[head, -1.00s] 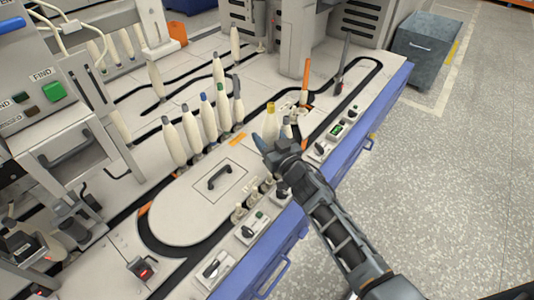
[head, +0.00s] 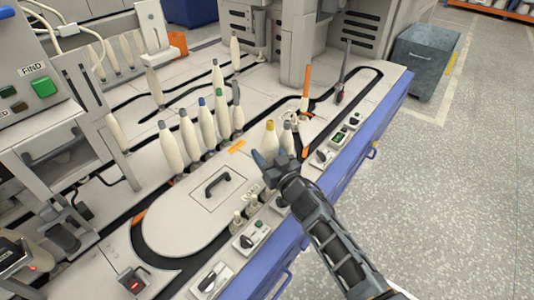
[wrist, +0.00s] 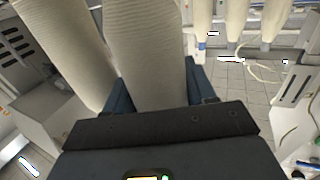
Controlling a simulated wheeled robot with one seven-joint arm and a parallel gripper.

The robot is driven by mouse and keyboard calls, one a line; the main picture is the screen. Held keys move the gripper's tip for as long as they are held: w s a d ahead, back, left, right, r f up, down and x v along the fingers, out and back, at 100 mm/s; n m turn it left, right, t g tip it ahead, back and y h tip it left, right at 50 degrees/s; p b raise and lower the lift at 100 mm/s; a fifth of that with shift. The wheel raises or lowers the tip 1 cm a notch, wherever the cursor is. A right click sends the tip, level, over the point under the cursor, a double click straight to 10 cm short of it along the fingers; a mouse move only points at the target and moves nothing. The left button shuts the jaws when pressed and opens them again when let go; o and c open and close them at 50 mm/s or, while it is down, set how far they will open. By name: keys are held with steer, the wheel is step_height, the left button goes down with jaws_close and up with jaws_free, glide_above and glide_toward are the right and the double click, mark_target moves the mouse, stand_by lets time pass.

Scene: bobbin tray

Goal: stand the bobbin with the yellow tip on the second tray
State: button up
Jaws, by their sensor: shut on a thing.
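The bobbin with the yellow tip (head: 270,140) is upright beside a grey-tipped bobbin (head: 287,138) over the near track in the head view. My gripper (head: 264,160) is shut on it, low on its body. In the wrist view the held bobbin (wrist: 145,50) fills the middle between the blue fingers, and the grey-tipped neighbour (wrist: 60,50) is close on the left. The held bobbin's base is hidden behind my gripper, so I cannot tell if it touches a tray. Small trays with bare pegs (head: 238,221) sit along the near track, partly hidden by my gripper.
A row of several standing bobbins (head: 207,125) is behind and left. An orange rod (head: 306,88) and a dark-handled tool (head: 339,93) stand to the back right. Control boxes (head: 250,237) line the front edge. The oval plate with a handle (head: 217,183) is clear.

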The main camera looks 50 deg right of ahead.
steer(key=shift+f, duration=0.4)
steer(key=o, duration=0.8)
steer(key=shift+r, duration=0.5)
steer(key=shift+r+p, duration=0.5)
steer(key=shift+p, duration=0.1)
steer(key=v, duration=0.4)
steer(key=p+v, duration=0.1)
steer(key=v, duration=0.3)
steer(key=p+v, duration=0.1)
steer(key=v, duration=0.3)
steer(key=shift+f, duration=0.35)
